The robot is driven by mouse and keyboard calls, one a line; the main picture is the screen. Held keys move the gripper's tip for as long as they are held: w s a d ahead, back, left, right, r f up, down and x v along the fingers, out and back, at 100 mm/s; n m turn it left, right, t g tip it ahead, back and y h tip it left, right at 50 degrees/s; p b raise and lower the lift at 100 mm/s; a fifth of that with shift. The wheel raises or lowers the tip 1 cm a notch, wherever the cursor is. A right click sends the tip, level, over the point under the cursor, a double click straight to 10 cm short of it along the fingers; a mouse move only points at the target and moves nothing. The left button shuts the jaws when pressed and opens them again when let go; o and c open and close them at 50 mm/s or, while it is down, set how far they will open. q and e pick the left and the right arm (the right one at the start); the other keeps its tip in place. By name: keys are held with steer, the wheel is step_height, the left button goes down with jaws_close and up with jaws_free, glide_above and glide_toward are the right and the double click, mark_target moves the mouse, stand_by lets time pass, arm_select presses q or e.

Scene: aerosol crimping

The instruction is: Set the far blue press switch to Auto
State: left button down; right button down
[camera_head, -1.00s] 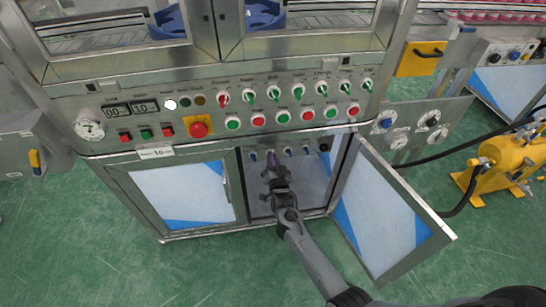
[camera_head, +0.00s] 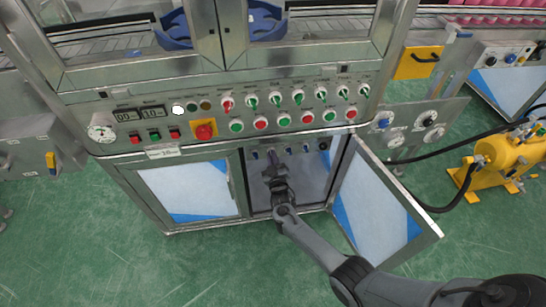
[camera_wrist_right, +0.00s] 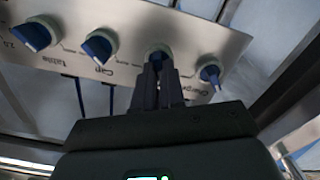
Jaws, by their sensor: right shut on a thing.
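A row of blue switches sits on a metal panel inside the open lower cabinet. In the right wrist view I see one at the left (camera_wrist_right: 35,35), a second (camera_wrist_right: 100,46), a third (camera_wrist_right: 158,52) at the fingers and a fourth (camera_wrist_right: 209,73) at the right. My right gripper (camera_head: 271,160) reaches into the cabinet; its fingers (camera_wrist_right: 158,80) are shut on the third blue switch, hiding most of its handle. The small labels are upside down and blurred, so I cannot read the switch's setting. My left gripper is not in view.
The open cabinet door (camera_head: 380,205) stands to the right of my right arm. A closed door (camera_head: 188,190) is on the left. Above is the control panel with red and green buttons (camera_head: 261,123). A yellow tank (camera_head: 500,160) stands at far right. Green floor is clear in front.

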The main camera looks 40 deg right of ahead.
steer(key=shift+f+n+p, duration=0.1)
steer(key=shift+n+p, duration=0.2)
steer(key=shift+n, duration=1.6)
steer(key=c, duration=1.2)
jaws_free()
steer(key=shift+w, duration=0.1)
steer(key=p+v, duration=0.5)
steer(key=v, duration=0.6)
